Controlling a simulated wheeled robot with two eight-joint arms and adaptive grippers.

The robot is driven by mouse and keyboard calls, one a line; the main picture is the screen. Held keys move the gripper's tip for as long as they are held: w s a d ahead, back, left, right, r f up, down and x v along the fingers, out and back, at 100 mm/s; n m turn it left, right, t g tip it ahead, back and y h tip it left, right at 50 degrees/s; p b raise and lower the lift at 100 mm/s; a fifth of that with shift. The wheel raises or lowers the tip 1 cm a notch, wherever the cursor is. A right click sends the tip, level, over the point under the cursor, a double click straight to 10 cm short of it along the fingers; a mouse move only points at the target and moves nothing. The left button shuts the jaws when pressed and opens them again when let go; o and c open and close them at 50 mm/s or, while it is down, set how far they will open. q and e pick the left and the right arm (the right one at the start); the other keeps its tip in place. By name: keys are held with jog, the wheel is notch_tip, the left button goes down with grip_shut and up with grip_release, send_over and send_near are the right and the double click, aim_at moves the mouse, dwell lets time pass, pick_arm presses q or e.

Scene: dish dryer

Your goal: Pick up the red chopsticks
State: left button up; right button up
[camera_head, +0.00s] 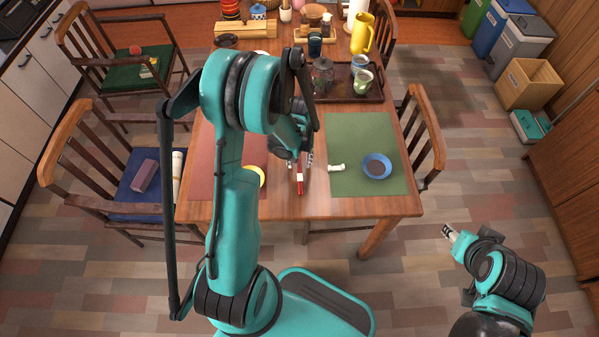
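The red chopsticks (300,184) lie on the bare wood of the table between two placemats, their near end toward the table's front edge. A pale band shows partway along them. My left gripper (300,161) is over their far part, pointing down. Its two fingertips stand apart, one on each side of the chopsticks, and look open. The gripper and wrist hide the far end of the chopsticks. My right gripper (449,233) is off the table at the lower right, far from the chopsticks. Its fingers are too small to read.
A white chopstick rest or similar small piece (336,168) lies right of the chopsticks. A blue bowl (376,166) is on the green placemat (357,130). A yellow dish (261,176) is partly hidden by my arm. A dark tray (374,95) holds cups farther back.

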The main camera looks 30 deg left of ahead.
pick_arm(q)
jog(key=shift+f, duration=0.4)
jog(key=shift+r, duration=0.1)
jog(key=c, duration=0.9)
jog(key=shift+o, duration=0.2)
